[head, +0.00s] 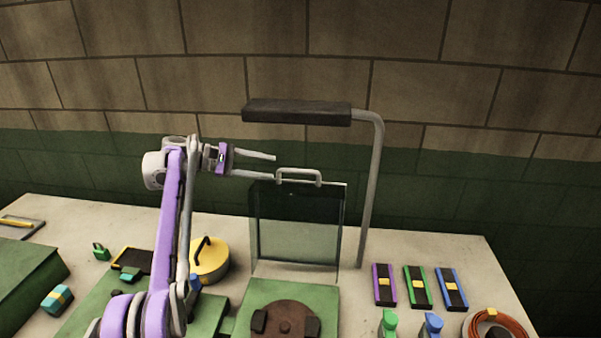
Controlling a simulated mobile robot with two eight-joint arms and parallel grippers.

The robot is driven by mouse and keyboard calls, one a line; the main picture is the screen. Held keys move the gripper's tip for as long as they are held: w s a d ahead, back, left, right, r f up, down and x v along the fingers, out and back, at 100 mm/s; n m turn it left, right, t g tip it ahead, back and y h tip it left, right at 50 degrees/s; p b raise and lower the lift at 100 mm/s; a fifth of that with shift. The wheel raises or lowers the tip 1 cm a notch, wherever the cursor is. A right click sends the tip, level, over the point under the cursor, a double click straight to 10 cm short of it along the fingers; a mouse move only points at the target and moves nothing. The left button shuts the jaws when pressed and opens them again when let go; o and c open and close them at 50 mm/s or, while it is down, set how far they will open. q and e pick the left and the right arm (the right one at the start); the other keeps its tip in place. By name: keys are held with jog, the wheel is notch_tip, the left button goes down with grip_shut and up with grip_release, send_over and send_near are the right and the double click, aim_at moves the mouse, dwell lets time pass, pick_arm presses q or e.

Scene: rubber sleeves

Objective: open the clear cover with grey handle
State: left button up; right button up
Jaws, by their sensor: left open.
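The clear cover (297,232) stands upright behind the green base plate (254,302) on the bench. Its grey handle (299,172) is on the top edge. My left gripper (275,167) is open, with its two fingers pointing right. Its fingertips are at the left end of the grey handle; I cannot tell whether they touch it. Nothing shows between the fingers. A dark brown round fixture (285,322) sits on the green base plate in front of the cover. My right gripper is not in view.
A lamp (297,112) on a grey post (371,200) arches above the cover. A yellow round lidded pot (209,262) stands left of the cover. Purple, green and blue bars (385,286) and a coiled orange cable (495,326) lie at the right. A brick wall closes the back.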

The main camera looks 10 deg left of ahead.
aim_at(291, 171)
pick_arm(q)
jog(key=x, duration=0.9)
jog(key=shift+d+f, duration=0.15)
jog(key=shift+d, duration=0.2)
jog(key=shift+c, duration=0.2)
grip_shut()
jog(key=shift+b, duration=0.3)
dwell(0.4)
